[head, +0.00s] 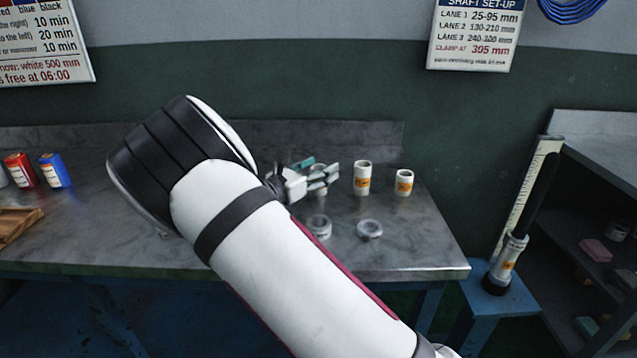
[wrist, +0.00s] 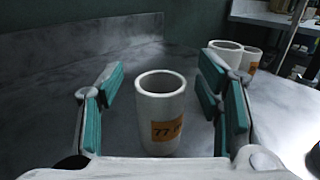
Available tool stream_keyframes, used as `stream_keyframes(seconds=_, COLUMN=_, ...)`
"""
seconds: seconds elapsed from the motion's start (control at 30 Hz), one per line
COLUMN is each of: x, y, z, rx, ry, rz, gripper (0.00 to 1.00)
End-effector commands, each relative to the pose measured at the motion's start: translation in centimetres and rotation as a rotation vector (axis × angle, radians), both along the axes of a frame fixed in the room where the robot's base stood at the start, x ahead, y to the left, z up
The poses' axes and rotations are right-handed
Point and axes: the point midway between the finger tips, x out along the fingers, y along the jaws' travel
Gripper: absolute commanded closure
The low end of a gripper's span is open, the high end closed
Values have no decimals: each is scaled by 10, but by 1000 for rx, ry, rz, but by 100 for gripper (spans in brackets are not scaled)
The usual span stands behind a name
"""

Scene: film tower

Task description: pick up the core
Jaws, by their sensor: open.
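A white hollow core (wrist: 160,115) with an orange label reading "77" stands upright on the grey bench in the wrist view. My gripper (wrist: 162,95) is open, with teal-padded fingers to the left and right of this core and a visible gap on each side. In the head view my gripper (head: 318,178) is low over the bench and mostly hides that core. Two more white cores with orange labels, a taller one (head: 362,180) and a shorter one (head: 404,184), stand to its right. They also show at the right of the wrist view (wrist: 226,54).
Two round grey pieces (head: 320,227) (head: 369,230) lie near the bench's front edge. At right, a black shaft (head: 540,192) stands on a blue stand (head: 481,291) by dark shelves (head: 590,215).

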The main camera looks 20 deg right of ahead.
Motion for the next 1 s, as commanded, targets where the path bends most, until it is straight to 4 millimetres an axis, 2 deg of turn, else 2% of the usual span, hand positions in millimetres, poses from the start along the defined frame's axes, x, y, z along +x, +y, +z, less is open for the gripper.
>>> stream_keyframes(seconds=0.13, x=0, y=0, z=0, rx=0, ry=0, rz=0, gripper=40)
stream_keyframes(seconds=0.17, x=0, y=0, z=0, rx=0, ry=0, rz=0, gripper=45)
stream_keyframes(seconds=0.37, x=0, y=0, z=0, rx=0, ry=0, rz=0, gripper=90)
stream_keyframes(seconds=0.4, x=0, y=0, z=0, rx=0, ry=0, rz=0, gripper=93)
stream_keyframes(seconds=0.77, x=0, y=0, z=3, rx=1, ry=-1, rz=0, gripper=93)
stream_keyframes(seconds=1.0, x=0, y=0, z=26, rx=2, ry=-3, rz=0, gripper=93)
